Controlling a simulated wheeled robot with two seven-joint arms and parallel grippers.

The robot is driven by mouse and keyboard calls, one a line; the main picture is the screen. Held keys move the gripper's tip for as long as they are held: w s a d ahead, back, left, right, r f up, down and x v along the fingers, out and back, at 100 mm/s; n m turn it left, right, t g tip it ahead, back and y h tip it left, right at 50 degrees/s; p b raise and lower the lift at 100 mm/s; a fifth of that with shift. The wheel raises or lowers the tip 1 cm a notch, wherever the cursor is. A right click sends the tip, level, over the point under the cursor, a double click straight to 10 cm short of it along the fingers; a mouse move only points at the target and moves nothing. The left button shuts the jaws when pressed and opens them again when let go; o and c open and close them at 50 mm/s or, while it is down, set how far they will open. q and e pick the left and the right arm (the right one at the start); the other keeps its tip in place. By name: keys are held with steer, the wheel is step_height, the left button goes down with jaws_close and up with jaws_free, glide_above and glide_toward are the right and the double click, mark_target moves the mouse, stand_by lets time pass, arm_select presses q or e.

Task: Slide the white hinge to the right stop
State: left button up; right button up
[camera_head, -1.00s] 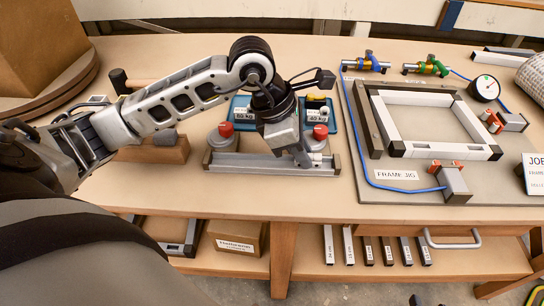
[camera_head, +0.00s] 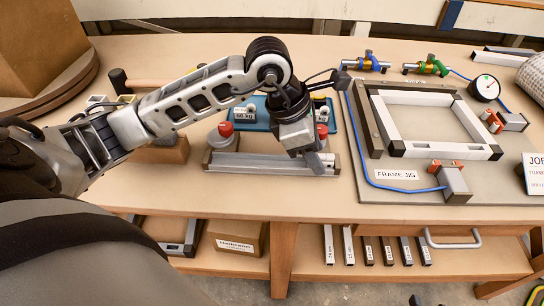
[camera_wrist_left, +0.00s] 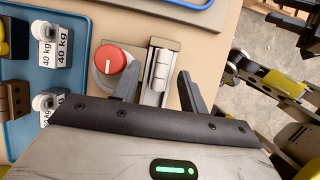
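The white hinge (camera_wrist_left: 158,76) sits on a grey rail (camera_head: 270,162) on the workbench, between the fingers of my left gripper in the wrist view. It is close to the block at the rail's right end (camera_head: 337,164); I cannot tell whether they touch. In the head view the gripper mostly hides the hinge. My left gripper (camera_head: 316,166) is low over the right part of the rail, with its fingers apart (camera_wrist_left: 157,88) on either side of the hinge.
Red-topped knobs (camera_head: 226,130) stand behind the rail, one also close to my left finger in the wrist view (camera_wrist_left: 109,60). A blue tray (camera_head: 256,122) with 40 kg weights lies behind. The frame jig (camera_head: 398,175) is on the right.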

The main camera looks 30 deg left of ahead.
arm_select(q)
steer(key=shift+c, duration=1.4)
steer(key=shift+r, duration=0.15)
steer(key=shift+r+p, duration=2.25)
steer(key=shift+r, duration=1.2)
